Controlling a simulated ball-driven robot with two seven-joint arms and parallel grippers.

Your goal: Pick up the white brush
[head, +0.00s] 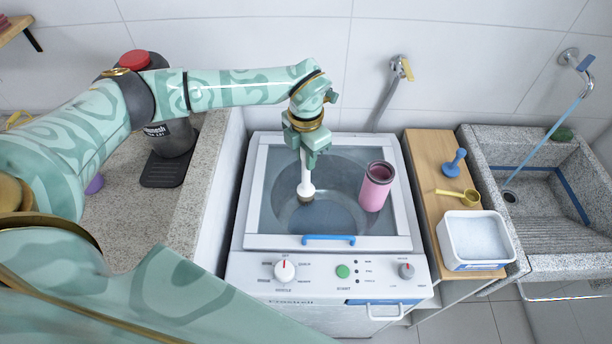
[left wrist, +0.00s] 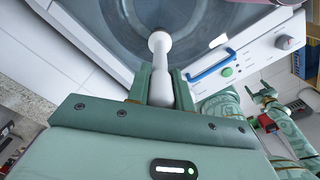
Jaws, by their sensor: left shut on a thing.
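The white brush (head: 305,178) hangs from my left gripper (head: 307,152) in the head view, handle up and round head down, over the glass lid of the washing machine. In the left wrist view the brush (left wrist: 160,62) runs out from between the two fingers of my left gripper (left wrist: 161,88), which is shut on its handle. The brush head shows against the glass; I cannot tell if it touches.
A pink cup (head: 376,188) stands on the washing machine (head: 245,240), right of the brush. A wooden board (head: 428,165) holds a blue plunger-like item (head: 455,163), a yellow scoop (head: 460,197) and a white tub (head: 476,240). A stone sink (head: 545,220) is at right.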

